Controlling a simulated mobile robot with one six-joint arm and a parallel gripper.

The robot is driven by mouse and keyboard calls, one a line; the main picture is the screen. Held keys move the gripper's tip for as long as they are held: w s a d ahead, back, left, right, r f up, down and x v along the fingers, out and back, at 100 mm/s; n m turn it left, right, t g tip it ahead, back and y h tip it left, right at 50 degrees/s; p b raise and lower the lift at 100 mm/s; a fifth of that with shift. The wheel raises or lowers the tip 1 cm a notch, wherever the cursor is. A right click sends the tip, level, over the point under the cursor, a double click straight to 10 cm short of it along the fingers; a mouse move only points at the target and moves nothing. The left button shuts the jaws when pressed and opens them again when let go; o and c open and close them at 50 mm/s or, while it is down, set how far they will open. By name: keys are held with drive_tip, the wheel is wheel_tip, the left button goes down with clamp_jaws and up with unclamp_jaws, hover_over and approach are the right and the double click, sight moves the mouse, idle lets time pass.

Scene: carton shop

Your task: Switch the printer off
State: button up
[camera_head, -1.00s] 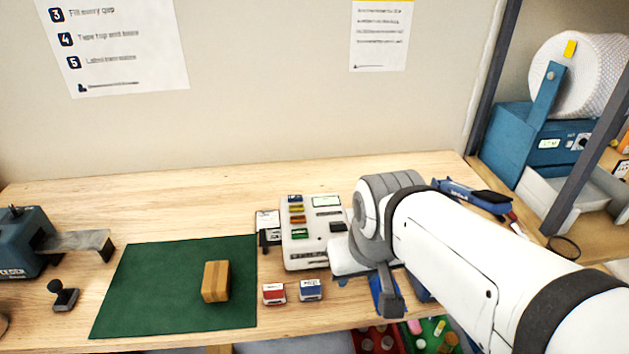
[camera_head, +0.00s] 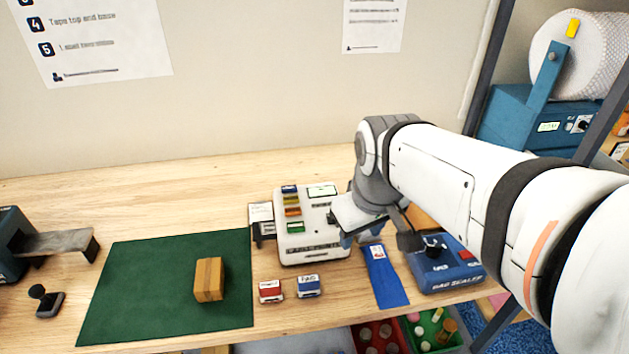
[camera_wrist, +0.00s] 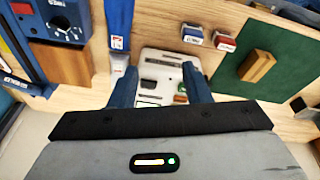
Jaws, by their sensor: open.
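The printer appears to be the white device (camera_head: 318,245) with a small display and coloured keys, on the bench right of the green mat. My gripper (camera_head: 348,232) is at its right side, partly hidden behind my own wrist in the head view. In the wrist view the two blue fingers of my gripper (camera_wrist: 161,82) are apart with nothing held between them. The white printer (camera_wrist: 162,62) shows between and beyond them. I cannot tell whether a finger touches it. Its right edge is partly covered by my arm in the head view. I cannot make out a power switch.
A red stamp box (camera_head: 270,291) and a blue one (camera_head: 308,286) stand in front of the printer. A blue strip (camera_head: 385,280) and a blue bag sealer (camera_head: 446,272) lie to the right. A small carton (camera_head: 209,279) sits on the green mat (camera_head: 130,290).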

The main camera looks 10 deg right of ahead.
drive_tip(key=w+f+n+g+b, duration=0.1)
drive_tip(key=w+f+n+b, duration=0.1)
drive_tip(key=w+n, duration=0.3)
drive_tip(key=w+f+n+g+b, duration=0.1)
drive_tip(key=w+n+b, duration=0.1)
drive_tip(key=w+n, duration=0.2)
drive_tip(key=w+f+n+b, duration=0.2)
drive_tip(key=w+n, duration=0.3)
drive_tip(key=w, duration=0.4)
drive_tip(key=shift+a+f+n+g, duration=0.3)
drive_tip(key=shift+a+f+g, duration=0.05)
drive_tip(key=shift+g, duration=0.05)
wheel_tip(320, 180, down, 8)
drive_tip(key=shift+w+r, duration=0.1)
drive_tip(key=shift+r, duration=0.1)
